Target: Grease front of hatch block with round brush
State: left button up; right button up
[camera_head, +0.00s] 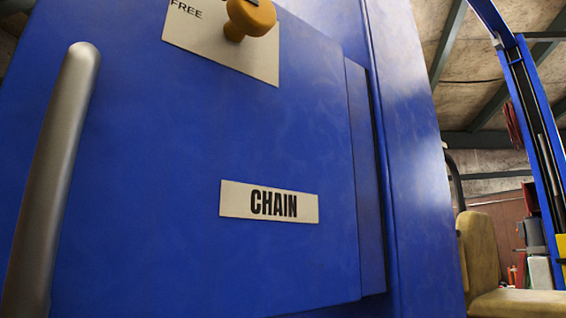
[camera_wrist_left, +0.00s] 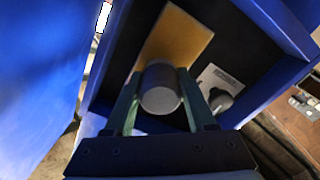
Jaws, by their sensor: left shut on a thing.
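In the left wrist view my left gripper (camera_wrist_left: 163,98) is shut on a grey round cylinder (camera_wrist_left: 161,92), seen end-on between its two green fingers. I cannot tell whether it is the round brush; no bristles show. Behind it is a flat tan panel (camera_wrist_left: 184,38) inside a dark, blue-framed opening. I cannot tell whether this panel is part of the hatch block, or whether the cylinder touches it. Neither gripper shows in the head view.
The head view is filled by a blue door (camera_head: 165,170) with a metal bar handle (camera_head: 55,170), a CHAIN label (camera_head: 269,202) and a yellow knob (camera_head: 248,18). A tan seat (camera_head: 500,270) stands at right. A white plate with a dark knob (camera_wrist_left: 219,98) is right of my gripper.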

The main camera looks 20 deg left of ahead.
pick_arm(q)
jog(key=shift+f, duration=0.7)
notch_tip(320, 180, down, 6)
jog(key=b, duration=0.4)
jog(key=shift+f+b, duration=0.2)
jog(key=shift+b, duration=0.1)
jog(key=v, duration=0.6)
